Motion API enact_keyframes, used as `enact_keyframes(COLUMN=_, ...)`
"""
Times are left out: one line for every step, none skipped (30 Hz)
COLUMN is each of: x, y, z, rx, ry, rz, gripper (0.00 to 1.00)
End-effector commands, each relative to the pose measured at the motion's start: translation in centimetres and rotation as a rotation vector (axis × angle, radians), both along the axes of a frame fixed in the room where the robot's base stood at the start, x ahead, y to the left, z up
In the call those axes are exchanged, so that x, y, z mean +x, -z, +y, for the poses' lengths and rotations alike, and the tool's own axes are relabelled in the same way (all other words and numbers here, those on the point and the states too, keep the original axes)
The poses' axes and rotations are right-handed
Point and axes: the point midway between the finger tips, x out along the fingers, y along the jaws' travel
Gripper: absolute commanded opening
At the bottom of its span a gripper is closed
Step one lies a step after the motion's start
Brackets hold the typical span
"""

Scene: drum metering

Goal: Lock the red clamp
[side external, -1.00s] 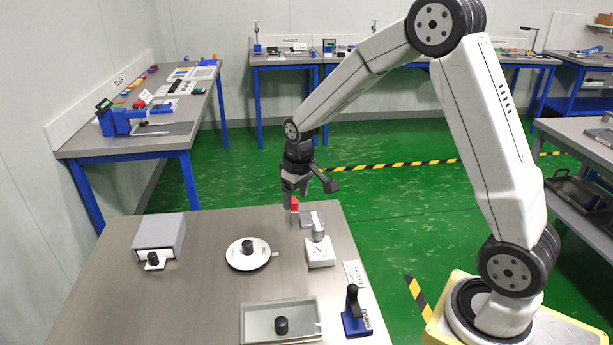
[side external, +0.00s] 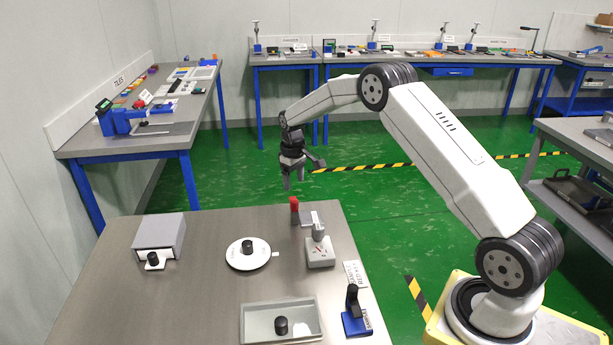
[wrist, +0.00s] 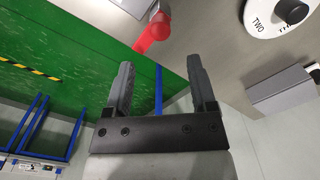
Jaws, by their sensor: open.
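The red clamp (side external: 294,205) stands at the far edge of the metal table, its red handle upright beside a grey block (side external: 311,219). In the wrist view the red handle (wrist: 152,33) shows at the top, beyond my fingertips. My gripper (side external: 293,185) is above and behind the clamp in the side view, apart from it. In the wrist view my gripper (wrist: 160,66) has its two fingers spread with nothing between them. Whether the clamp is locked I cannot tell.
A white dial (side external: 248,262) with a black knob, a grey box (side external: 160,235), a small device (side external: 320,255), a grey tray (side external: 255,325) and a blue stand (side external: 355,325) are on the table. Free floor lies beyond the far edge.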

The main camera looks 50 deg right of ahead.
Motion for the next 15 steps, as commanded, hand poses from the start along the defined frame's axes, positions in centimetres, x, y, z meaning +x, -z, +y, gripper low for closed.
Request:
enact_keyframes(x=0.0, y=0.0, z=0.0, rx=0.000, ry=0.000, rz=0.000, gripper=0.72)
enact_keyframes(x=0.0, y=0.0, z=0.0, rx=0.000, ry=0.000, rz=0.000, gripper=0.72)
enact_keyframes(x=0.0, y=0.1, z=0.0, rx=0.000, ry=0.000, rz=0.000, gripper=0.72)
enact_keyframes(x=0.0, y=0.1, z=0.0, rx=0.000, ry=0.000, rz=0.000, gripper=0.72)
enact_keyframes(x=0.0, y=0.2, z=0.0, rx=0.000, ry=0.000, rz=0.001, gripper=0.72)
enact_keyframes(x=0.0, y=0.4, z=0.0, rx=0.000, ry=0.000, rz=0.001, gripper=0.72)
enact_keyframes(x=0.0, y=0.5, z=0.0, rx=0.001, ry=0.000, rz=0.002, gripper=0.72)
enact_keyframes(x=0.0, y=0.7, z=0.0, rx=0.001, ry=0.000, rz=0.002, gripper=0.72)
enact_keyframes(x=0.0, y=1.0, z=0.0, rx=0.001, ry=0.000, rz=0.002, gripper=0.72)
enact_keyframes(x=0.0, y=1.2, z=0.0, rx=0.001, ry=0.000, rz=0.002, gripper=0.72)
enact_keyframes(x=0.0, y=1.5, z=0.0, rx=0.000, ry=0.000, rz=0.001, gripper=0.72)
enact_keyframes(x=0.0, y=1.9, z=0.0, rx=0.000, ry=0.000, rz=0.001, gripper=0.72)
enact_keyframes(x=0.0, y=2.3, z=0.0, rx=0.001, ry=0.000, rz=0.001, gripper=0.72)
enact_keyframes(x=-0.1, y=2.6, z=0.0, rx=0.001, ry=0.000, rz=0.002, gripper=0.72)
enact_keyframes(x=-0.1, y=3.1, z=0.0, rx=0.001, ry=0.000, rz=0.002, gripper=0.72)
